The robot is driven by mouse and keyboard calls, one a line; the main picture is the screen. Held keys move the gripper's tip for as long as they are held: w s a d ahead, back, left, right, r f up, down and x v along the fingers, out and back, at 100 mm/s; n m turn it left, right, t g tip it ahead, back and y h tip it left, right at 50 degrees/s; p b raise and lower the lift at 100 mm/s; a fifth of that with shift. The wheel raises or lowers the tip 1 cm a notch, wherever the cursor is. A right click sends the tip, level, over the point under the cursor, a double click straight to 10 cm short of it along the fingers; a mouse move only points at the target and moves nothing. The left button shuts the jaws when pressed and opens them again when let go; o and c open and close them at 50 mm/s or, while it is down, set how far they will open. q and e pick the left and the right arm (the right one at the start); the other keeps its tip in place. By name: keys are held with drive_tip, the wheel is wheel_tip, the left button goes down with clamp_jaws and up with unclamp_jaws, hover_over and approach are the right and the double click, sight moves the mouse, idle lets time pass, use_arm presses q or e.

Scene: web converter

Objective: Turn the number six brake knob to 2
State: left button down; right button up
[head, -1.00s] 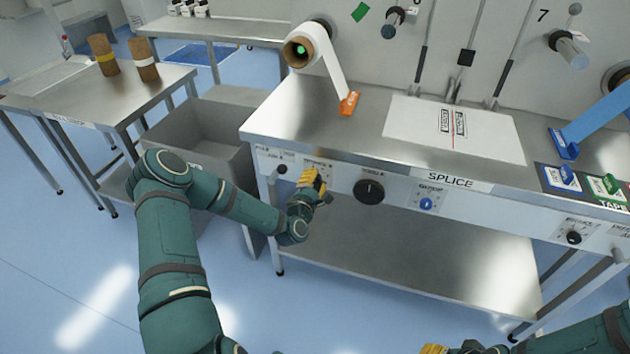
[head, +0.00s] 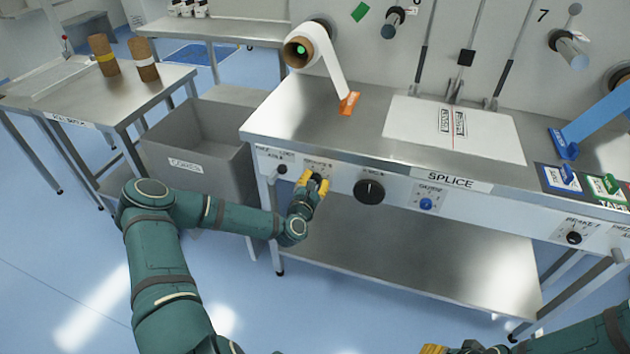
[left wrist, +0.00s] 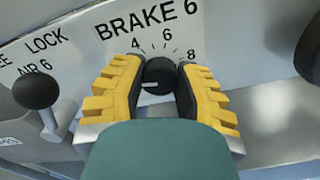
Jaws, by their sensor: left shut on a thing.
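The brake 6 knob (left wrist: 158,76) is black and round, under the label "BRAKE 6" on the front panel. My left gripper (left wrist: 156,88) has its yellow fingers on both sides of the knob and is shut on it. The knob's white mark points left in the left wrist view. The numbers 4, 6 and 8 show above the knob; the left finger hides the dial where the mark points. In the head view my left gripper (head: 313,180) is at the panel and mostly covers the knob. My right gripper (head: 450,349) shows only in part at the bottom edge.
A black ball-ended lever (left wrist: 38,92) for lock air 6 stands left of the knob. A larger black knob (head: 369,191) and a blue knob (head: 426,204) are to the right. The brake 7 knob (head: 574,238) is farther right. A grey bin (head: 190,135) stands left of the splice table (head: 370,115).

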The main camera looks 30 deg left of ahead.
use_arm(q)
drive_tip(key=shift+w+r, duration=0.1)
drive_tip(key=shift+r, duration=0.1)
drive_tip(key=c, duration=0.6)
unclamp_jaws()
drive_tip(key=shift+f, duration=0.1)
drive_tip(key=v, duration=1.2)
drive_tip(key=shift+d, duration=0.15)
